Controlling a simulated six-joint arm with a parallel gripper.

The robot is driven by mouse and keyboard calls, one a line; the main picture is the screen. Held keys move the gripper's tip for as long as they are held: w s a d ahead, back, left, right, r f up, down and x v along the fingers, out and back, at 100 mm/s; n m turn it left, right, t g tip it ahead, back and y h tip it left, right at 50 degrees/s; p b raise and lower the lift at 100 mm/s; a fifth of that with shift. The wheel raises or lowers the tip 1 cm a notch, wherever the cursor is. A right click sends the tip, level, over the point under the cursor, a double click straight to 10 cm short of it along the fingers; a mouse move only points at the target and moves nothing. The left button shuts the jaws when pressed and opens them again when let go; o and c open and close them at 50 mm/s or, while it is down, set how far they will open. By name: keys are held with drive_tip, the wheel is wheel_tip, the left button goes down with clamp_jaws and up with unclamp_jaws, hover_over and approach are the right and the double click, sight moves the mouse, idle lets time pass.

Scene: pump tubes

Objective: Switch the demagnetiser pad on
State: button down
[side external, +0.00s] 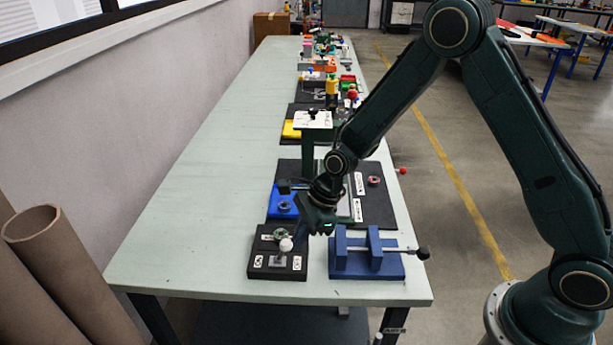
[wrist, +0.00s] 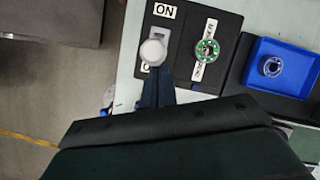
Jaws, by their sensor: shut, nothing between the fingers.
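The demagnetiser pad is a black block (side external: 262,273) at the near end of the bench, also in the wrist view (wrist: 185,62). Its switch is a lever with a white ball knob (side external: 286,244) on a grey plate. In the wrist view the knob (wrist: 153,51) stands nearer the partly hidden OFF label (wrist: 147,67) than the ON label (wrist: 164,10). My gripper (side external: 301,236) is shut and empty, low beside the knob on its OFF side. In the wrist view its fingertips (wrist: 154,84) are just below the knob; I cannot tell whether they touch it.
A round green part (wrist: 207,50) lies on the pad. A blue vise-like fixture (side external: 368,262) with a black-knobbed handle stands right of the pad. A blue tray (side external: 281,206) with a ring lies behind it. The bench left of the pad is clear.

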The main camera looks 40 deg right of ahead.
drive_tip(key=shift+w+a+r, duration=0.1)
drive_tip(key=shift+w+a, duration=0.05)
drive_tip(key=shift+w+a+r, duration=0.2)
drive_tip(key=shift+w+a+r+g+h, duration=0.4)
drive_tip(key=shift+w+a+g+h, duration=0.35)
drive_tip(key=shift+g+h, duration=0.3)
drive_tip(key=shift+w+a+r, duration=0.15)
drive_tip(key=shift+w+a, duration=0.5)
drive_tip(key=shift+w, duration=0.05)
drive_tip(key=shift+w+a, duration=0.5)
drive_tip(key=shift+a, duration=0.1)
